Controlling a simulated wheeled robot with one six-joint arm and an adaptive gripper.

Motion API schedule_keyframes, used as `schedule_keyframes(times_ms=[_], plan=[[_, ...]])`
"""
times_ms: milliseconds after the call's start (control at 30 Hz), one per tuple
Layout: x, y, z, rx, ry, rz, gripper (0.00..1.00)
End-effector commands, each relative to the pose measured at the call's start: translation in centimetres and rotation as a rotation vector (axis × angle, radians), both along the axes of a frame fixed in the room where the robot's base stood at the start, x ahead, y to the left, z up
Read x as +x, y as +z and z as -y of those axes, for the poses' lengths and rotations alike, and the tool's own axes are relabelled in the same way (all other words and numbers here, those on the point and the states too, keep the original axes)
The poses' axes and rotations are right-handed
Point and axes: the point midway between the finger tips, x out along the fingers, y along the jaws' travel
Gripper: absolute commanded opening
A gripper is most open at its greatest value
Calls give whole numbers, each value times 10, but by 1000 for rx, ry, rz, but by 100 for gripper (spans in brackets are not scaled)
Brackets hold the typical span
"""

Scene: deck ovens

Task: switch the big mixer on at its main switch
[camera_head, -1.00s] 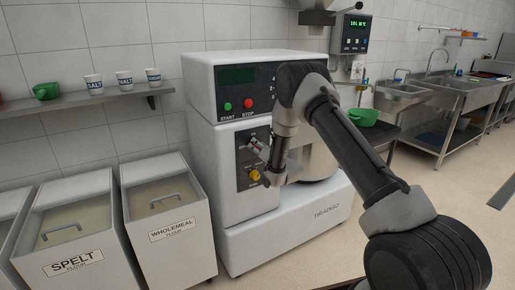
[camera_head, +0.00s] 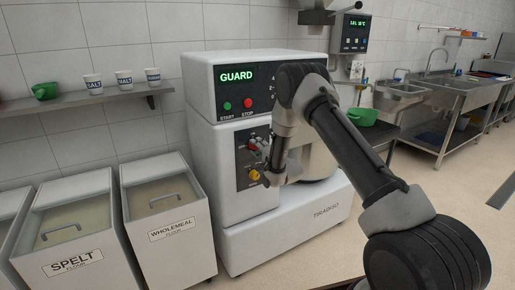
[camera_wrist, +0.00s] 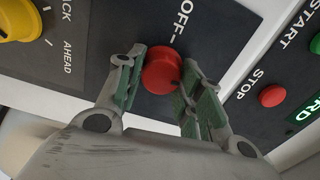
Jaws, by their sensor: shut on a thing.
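The big mixer (camera_head: 232,208) is a white machine in the middle of the head view. Its display (camera_head: 237,76) is lit and reads GUARD in green. The red main switch knob (camera_wrist: 161,72) is between the two fingers of my gripper (camera_wrist: 163,85) in the wrist view, below the printed word OFF. My gripper is shut on this knob. Its pointer and the rest of its markings are hidden. In the head view my gripper (camera_head: 264,152) is at the mixer's lower front panel, above a yellow knob (camera_head: 254,175).
A green START button (camera_head: 227,106) and red STOP button (camera_head: 248,103) sit above. Flour bins (camera_head: 170,225) stand at the left under a shelf (camera_head: 80,100) with cups. My arm hides part of the mixer's right side. Sinks (camera_head: 455,90) are at the far right.

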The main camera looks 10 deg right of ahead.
Motion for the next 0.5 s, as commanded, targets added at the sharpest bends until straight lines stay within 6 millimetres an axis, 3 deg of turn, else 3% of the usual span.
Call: schedule_keyframes(times_ms=[500], plan=[[0, -2, 1, 96, -2, -33, 13]])
